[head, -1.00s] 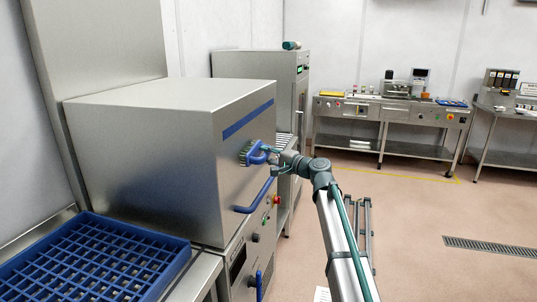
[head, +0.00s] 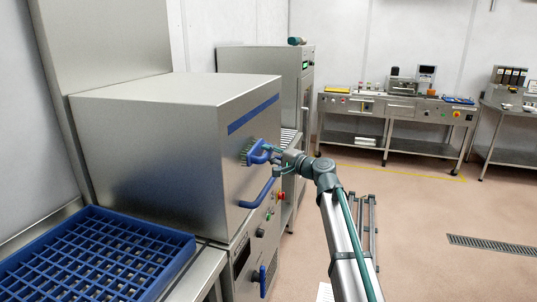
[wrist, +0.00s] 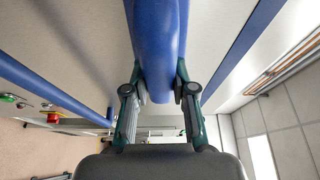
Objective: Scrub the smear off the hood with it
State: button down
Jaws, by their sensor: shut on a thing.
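My gripper (head: 275,152) is shut on the blue handle of a scrubbing brush (head: 257,151). In the wrist view the two fingers of my gripper (wrist: 161,88) pinch the blue brush handle (wrist: 158,40) from both sides. The brush's bristles face the front of the steel hood (head: 236,160) and appear to be against it, above the blue bar handle (head: 263,194). The head view is too small to tell contact for sure. I see no smear on the hood; the brush may hide it.
A blue grid crate (head: 190,243) stands at the lower left. The hood's bar handle (wrist: 60,88) runs close beside the brush in the wrist view. A red button (head: 280,196) sits below the hood.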

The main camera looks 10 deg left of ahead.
jog(key=shift+s+d+b, duration=0.15)
jog(key=shift+s+d, duration=0.05)
jog(key=shift+d, duration=0.75)
jog(key=shift+s+d+b, duration=0.2)
jog(key=shift+d, duration=0.8)
jog(key=shift+s+d+b, duration=0.15)
jog(key=shift+s+d, duration=0.05)
jog(key=shift+d, duration=0.75)
jog(key=d, duration=0.3)
jog(key=shift+s+b, duration=0.35)
jog(key=shift+r, duration=0.1)
